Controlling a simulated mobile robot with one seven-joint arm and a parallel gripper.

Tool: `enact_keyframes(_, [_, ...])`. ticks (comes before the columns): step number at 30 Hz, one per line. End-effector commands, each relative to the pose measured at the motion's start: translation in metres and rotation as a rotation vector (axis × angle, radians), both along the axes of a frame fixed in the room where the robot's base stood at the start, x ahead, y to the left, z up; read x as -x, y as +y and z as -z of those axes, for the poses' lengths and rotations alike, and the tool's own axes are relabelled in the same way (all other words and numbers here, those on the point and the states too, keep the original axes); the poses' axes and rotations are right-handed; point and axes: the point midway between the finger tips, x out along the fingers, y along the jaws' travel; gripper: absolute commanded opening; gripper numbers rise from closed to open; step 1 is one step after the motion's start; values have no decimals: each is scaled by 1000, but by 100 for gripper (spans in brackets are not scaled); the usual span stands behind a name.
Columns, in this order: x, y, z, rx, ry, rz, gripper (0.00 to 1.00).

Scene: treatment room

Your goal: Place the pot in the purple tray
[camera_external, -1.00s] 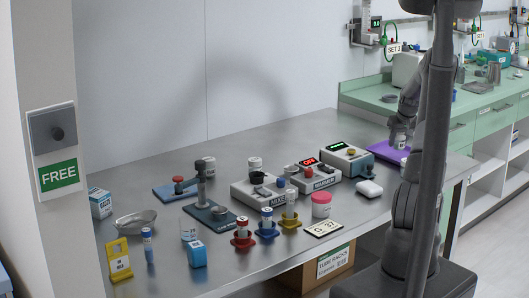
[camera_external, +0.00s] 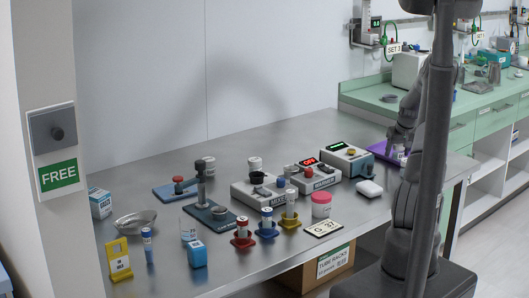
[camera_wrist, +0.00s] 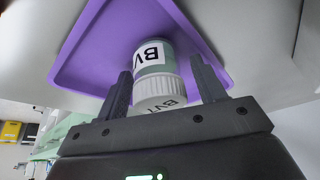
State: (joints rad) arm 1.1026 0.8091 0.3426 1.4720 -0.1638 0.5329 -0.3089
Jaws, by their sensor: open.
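The pot (camera_wrist: 153,52) has a ribbed white lid, a pale green-grey body and a white label with dark letters. In the wrist view it appears upright with its base against the purple tray (camera_wrist: 88,62), inside the raised rim. My gripper (camera_wrist: 165,88) is open, with one dark finger on each side of the lid and visible gaps. In the external view the purple tray (camera_external: 379,147) lies at the right end of the steel table, and my gripper (camera_external: 396,148) is low over it. My arm largely hides the pot there.
A grey device with a lit display (camera_external: 347,157) and a small white case (camera_external: 369,188) stand left of the tray. A pink-banded tub (camera_external: 321,205) and several tube holders are further left. A green counter (camera_external: 385,98) lies behind.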

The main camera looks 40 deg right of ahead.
Motion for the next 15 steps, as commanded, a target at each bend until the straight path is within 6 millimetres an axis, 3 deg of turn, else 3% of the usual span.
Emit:
enact_keyframes(8, [0, 0, -5, 1, 0, 0, 63])
enact_keyframes(15, [12, 6, -37, 3, -2, 0, 63])
